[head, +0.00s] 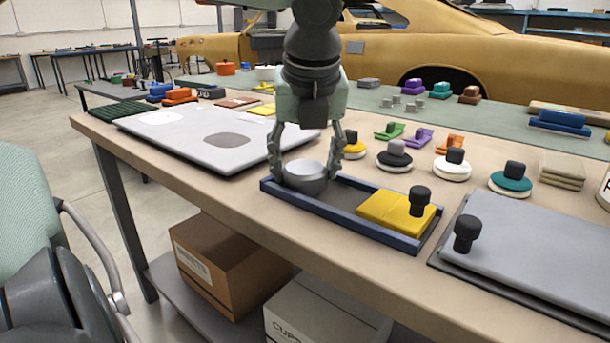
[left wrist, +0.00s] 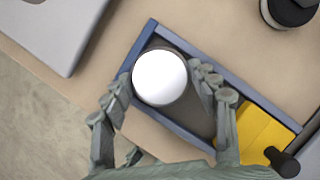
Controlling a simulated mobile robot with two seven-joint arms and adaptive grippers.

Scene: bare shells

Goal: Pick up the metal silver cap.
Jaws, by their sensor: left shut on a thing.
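The metal silver cap (head: 306,181) is a round, shiny cup-like piece at the left end of a shallow blue tray (head: 345,222). In the left wrist view, the cap (left wrist: 160,77) shows as a bright white disc in the corner of the tray. My left gripper (head: 305,174) points down from above, with one finger on each side of the cap, closed against it. I cannot tell whether the cap touches the tray floor. My right gripper is not in view.
A yellow block with a black knob (head: 387,210) fills the tray's right end. Round knobbed pads (head: 394,158) stand behind. Cardboard boxes (head: 225,260) sit below the table.

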